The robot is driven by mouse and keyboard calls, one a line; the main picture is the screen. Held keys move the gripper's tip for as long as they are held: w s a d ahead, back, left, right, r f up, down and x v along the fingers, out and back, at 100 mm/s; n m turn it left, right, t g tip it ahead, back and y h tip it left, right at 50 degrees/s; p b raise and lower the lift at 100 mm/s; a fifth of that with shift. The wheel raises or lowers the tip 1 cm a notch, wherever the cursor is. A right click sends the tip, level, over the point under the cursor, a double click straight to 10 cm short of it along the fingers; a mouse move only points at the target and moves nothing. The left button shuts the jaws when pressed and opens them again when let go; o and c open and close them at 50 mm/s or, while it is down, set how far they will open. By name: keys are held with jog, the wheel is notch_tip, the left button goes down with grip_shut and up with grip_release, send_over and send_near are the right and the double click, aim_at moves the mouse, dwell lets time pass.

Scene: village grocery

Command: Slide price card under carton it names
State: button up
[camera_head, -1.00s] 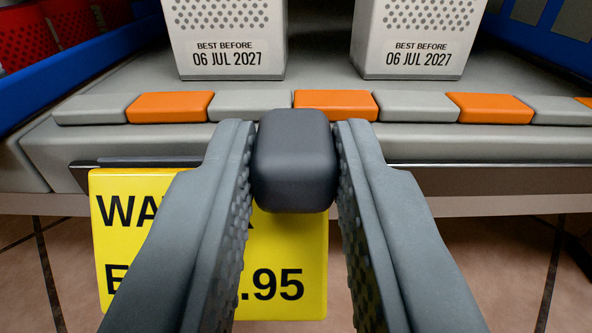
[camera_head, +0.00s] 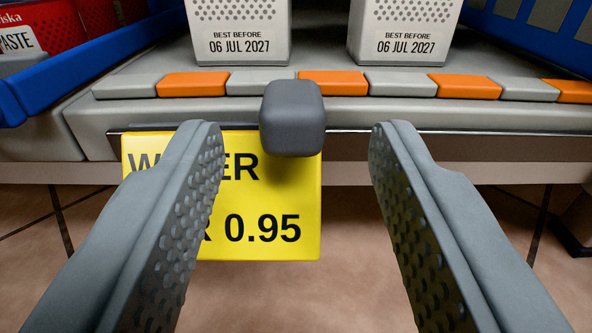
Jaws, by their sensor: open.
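The yellow price card (camera_head: 262,195) hangs at the front edge of the shelf. It reads "W...ER" and "0.95"; its left part is partly hidden by my left finger. A dark grey block (camera_head: 292,118) sits at the card's upper right, in front of the rail. My gripper (camera_head: 290,148) is open, its fingers on either side of the block and apart from it. Two white cartons stand on the shelf, a left one (camera_head: 240,38) and a right one (camera_head: 403,35). Both read "BEST BEFORE 06 JUL 2027"; their tops are out of view.
A row of orange (camera_head: 332,83) and grey blocks runs along the shelf's front edge. A dark rail (camera_head: 480,145) lies below it. A blue crate (camera_head: 75,65) with red packs is at the left, another blue crate (camera_head: 525,38) at the right. The shelf between the cartons is clear.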

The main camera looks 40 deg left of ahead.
jog(key=v, duration=1.4)
jog(key=shift+s+d, duration=0.2)
jog(key=shift+s, duration=0.15)
jog(key=shift+w+r, duration=0.1)
